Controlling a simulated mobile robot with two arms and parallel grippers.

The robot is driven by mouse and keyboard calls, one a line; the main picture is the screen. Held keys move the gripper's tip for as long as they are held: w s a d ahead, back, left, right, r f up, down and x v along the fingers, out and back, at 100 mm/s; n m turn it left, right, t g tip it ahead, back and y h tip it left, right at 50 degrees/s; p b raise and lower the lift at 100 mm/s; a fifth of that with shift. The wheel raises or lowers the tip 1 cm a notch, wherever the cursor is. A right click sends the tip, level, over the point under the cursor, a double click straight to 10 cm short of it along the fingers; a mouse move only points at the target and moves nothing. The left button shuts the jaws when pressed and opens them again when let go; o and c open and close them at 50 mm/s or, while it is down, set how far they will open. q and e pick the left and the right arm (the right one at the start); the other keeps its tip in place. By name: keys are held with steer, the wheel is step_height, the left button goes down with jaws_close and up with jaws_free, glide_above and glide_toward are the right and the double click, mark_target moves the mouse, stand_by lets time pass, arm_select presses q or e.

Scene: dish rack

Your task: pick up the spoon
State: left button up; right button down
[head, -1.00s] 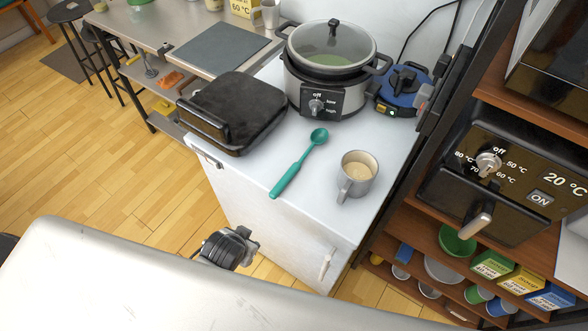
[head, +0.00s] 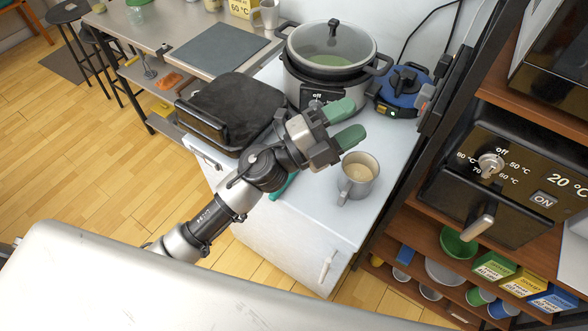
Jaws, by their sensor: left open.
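The teal spoon (head: 283,187) lies on the white counter top (head: 318,213). Only part of its handle shows; my left gripper and wrist hide its bowl and the rest. My left gripper (head: 346,121) is over the counter above the spoon, with its two green-tipped fingers apart and pointing right toward the slow cooker and mug. Nothing shows between the fingers. I cannot tell how high the gripper is above the spoon. My right gripper is not in view.
A grey mug (head: 358,176) with a tan drink stands just right of the gripper. A slow cooker (head: 329,55) stands behind it, and a blue device (head: 402,88) at its right. A black grill (head: 232,108) stands at the left. The counter's front part is clear.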

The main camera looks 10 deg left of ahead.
arm_select(q)
steer(key=s+d+f+m+g+y, duration=0.4)
steer(key=f+m+g, duration=0.4)
steer(key=m+g, duration=0.55)
steer(key=w+a+f+y, duration=0.2)
steer(key=a+f+y, duration=0.1)
steer(key=a+y, duration=0.1)
steer(key=w+a+f+y, duration=0.2)
steer(key=a+f+y, duration=0.1)
steer(key=a+y, duration=0.2)
steer(key=w+a+f+y, duration=0.2)
steer(key=a+f+y, duration=0.2)
steer(key=a+y, duration=0.1)
steer(key=shift+w+a+m+t+p, duration=0.1)
steer(key=shift+a+m+t+p, duration=0.15)
steer(key=shift+a+t+p, duration=0.15)
steer(key=f+p, duration=0.1)
steer(key=f, duration=0.3)
steer(key=shift+a+f+p, duration=0.2)
steer(key=shift+f+p, duration=0.2)
steer(key=shift+w+f, duration=0.1)
steer(key=shift+f, duration=0.3)
